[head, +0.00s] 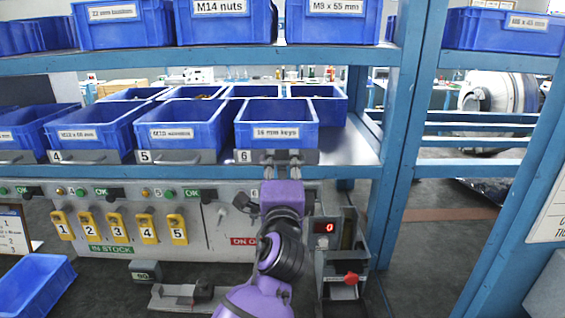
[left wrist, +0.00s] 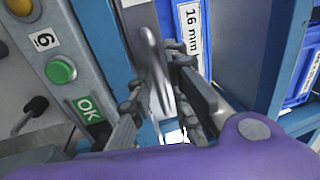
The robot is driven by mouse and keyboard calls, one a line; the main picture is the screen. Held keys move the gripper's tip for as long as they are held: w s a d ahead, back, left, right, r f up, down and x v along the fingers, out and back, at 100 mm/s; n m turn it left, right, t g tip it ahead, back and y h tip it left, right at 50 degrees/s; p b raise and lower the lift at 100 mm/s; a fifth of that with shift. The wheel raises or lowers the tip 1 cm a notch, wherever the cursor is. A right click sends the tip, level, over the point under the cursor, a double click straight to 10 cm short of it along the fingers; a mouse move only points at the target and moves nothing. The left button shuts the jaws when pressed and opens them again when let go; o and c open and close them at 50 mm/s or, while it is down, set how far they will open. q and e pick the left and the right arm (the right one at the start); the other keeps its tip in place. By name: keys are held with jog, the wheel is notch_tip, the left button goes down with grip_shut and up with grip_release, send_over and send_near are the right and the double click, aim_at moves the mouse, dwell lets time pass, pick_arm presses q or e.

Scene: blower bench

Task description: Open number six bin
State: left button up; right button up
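The number six bin (head: 276,131) is a blue bin labelled "16 mm keys" at the right end of the middle shelf. Its grey front strip (head: 244,156) bears a "6" and lines up with its neighbour's. My purple left gripper (head: 282,160) reaches up from below to the strip and hides much of the bin's handle. In the left wrist view, the metal handle (left wrist: 153,62) lies between the left gripper's two fingers (left wrist: 160,88). The fingers are close to it on both sides; whether they press on it, I cannot tell. My right gripper is not in view.
Bins labelled 4 (head: 91,133) and 5 (head: 178,133) stand to the left. Below is a panel with yellow numbered tags (head: 117,228) and a green OK label (left wrist: 88,108). A blue rack post (head: 400,140) stands to the right.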

pick_arm(q)
jog(key=shift+w+r, duration=0.1)
jog(key=shift+w, duration=0.1)
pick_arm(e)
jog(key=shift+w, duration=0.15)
pick_arm(q)
grip_shut()
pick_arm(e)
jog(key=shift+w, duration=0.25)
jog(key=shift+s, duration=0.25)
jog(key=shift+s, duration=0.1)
